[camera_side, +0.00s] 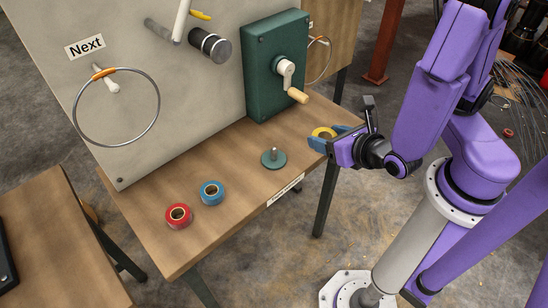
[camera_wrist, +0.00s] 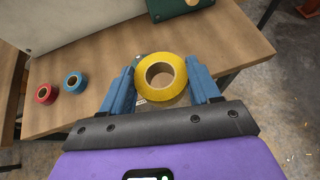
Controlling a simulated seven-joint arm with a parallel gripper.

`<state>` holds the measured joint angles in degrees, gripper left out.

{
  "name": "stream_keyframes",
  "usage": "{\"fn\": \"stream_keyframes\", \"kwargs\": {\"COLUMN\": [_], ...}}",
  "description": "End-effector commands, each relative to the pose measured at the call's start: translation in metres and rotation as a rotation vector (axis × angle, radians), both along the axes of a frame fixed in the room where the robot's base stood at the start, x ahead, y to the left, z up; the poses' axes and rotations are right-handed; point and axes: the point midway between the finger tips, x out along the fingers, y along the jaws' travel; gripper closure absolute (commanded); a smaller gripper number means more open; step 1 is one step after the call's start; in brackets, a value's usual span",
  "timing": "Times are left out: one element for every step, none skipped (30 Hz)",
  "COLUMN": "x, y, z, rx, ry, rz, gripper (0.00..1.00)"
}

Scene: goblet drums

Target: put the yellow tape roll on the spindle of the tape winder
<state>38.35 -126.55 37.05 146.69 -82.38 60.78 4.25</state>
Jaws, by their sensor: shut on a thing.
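The yellow tape roll (camera_wrist: 143,92) is between the two blue fingers of my gripper (camera_wrist: 163,76), its hole facing the wrist camera. In the side view the roll (camera_side: 322,131) shows partly behind the fingers of my gripper (camera_side: 328,138), held beyond the table's right front edge or just over it; its exact height is unclear. The spindle (camera_side: 273,153) is a short grey post standing upright on a round green base (camera_side: 267,163) near the table's front edge. It is to the left of the roll and apart from it. In the wrist view the post cannot be made out.
A red roll (camera_side: 178,215) and a blue roll (camera_side: 211,192) lie on the wooden table (camera_side: 150,240), left of the spindle. A green box with a crank (camera_side: 275,60) stands behind the spindle. A grey panel with a wire ring (camera_side: 117,145) rises at the back.

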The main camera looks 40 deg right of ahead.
Motion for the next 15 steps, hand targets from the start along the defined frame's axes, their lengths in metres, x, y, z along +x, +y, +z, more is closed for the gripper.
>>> {"fn": "stream_keyframes", "kwargs": {"x": [-0.002,-0.002,-0.003,-0.003,-0.003,-0.002,0.0,0.002,0.005,0.008,0.011,0.014,0.017,0.02,0.024], "y": [-0.002,-0.003,-0.004,-0.004,-0.005,-0.004,-0.004,-0.004,-0.003,-0.002,-0.001,0.0,0.001,0.002,0.003], "z": [0.001,0.001,0.001,0.001,0.001,0.0,-0.001,-0.002,-0.003,-0.004,-0.006,-0.008,-0.009,-0.01,-0.012], "rx": [0.001,0.0,0.001,0.0,0.0,-0.001,-0.002,-0.003,-0.003,-0.003,-0.003,-0.004,-0.004,-0.003,-0.002], "ry": [0.0,0.0,0.0,-0.001,-0.001,-0.001,-0.001,-0.001,-0.001,-0.002,-0.001,0.0,0.0,0.0,-0.002], "rz": [0.0,-0.001,0.0,0.0,0.0,0.0,0.0,-0.001,-0.001,0.0,-0.002,0.0,-0.001,-0.001,-0.001], "gripper": [0.69,0.69,0.69,0.69,0.69,0.69,0.69,0.69,0.69,0.69,0.69,0.69,0.69,0.69,0.69]}}
